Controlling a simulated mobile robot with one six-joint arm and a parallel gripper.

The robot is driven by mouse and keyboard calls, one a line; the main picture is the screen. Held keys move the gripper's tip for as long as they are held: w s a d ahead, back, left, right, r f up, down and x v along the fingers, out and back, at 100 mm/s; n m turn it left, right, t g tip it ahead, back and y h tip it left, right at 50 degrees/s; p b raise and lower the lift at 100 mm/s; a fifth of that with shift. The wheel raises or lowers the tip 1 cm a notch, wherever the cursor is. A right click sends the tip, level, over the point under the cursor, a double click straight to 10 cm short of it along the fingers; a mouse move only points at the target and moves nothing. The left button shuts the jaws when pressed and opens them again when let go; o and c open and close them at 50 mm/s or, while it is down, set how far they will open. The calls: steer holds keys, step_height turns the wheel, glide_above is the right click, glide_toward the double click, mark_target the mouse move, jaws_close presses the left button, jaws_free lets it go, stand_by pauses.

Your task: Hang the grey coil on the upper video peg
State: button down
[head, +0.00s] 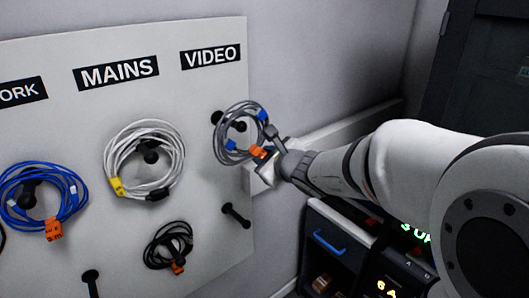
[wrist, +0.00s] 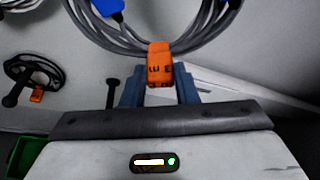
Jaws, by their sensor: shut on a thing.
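The grey coil (head: 228,155) has blue ties and an orange tag. In the head view it is held up in front of the board under the VIDEO label. The upper video peg (head: 216,118) shows at the coil's left edge, with its dark end (head: 239,127) seen inside the ring. I cannot tell whether the ring is around the peg or only in front of it. My gripper (head: 268,149) is shut on the coil at its lower right. In the wrist view the coil (wrist: 200,38) rises above the fingers, its orange tag (wrist: 159,64) between them.
The lower video peg (head: 236,215) is bare. A white coil (head: 145,160) hangs under MAINS, with a black coil (head: 168,246) below it and a blue coil (head: 42,197) farther left. A ledge (head: 340,125) and a dark rack (head: 345,245) stand right of the board.

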mark_target(251, 149)
steer(key=shift+w+a+f, duration=0.15)
steer(key=shift+w+a, duration=0.55)
steer(key=shift+w, duration=0.35)
steer(key=shift+w+a+f, duration=0.2)
steer(key=shift+w+a, duration=0.55)
steer(key=shift+w, duration=0.3)
steer(key=shift+w+a+f, duration=0.15)
steer(key=shift+w+a, duration=0.55)
steer(key=shift+w, duration=0.35)
steer(key=shift+w+a+f+b, duration=0.1)
steer(key=shift+w+f+b, duration=0.05)
steer(key=shift+f+b, duration=0.65)
steer(key=shift+w+a+f+b, duration=0.15)
steer(key=shift+f+b, duration=0.3)
steer(key=shift+b, duration=0.55)
steer(key=shift+d, duration=0.1)
steer(key=c, duration=1.1)
jaws_free()
steer(key=shift+o, duration=0.2)
steer(key=shift+s, duration=0.1)
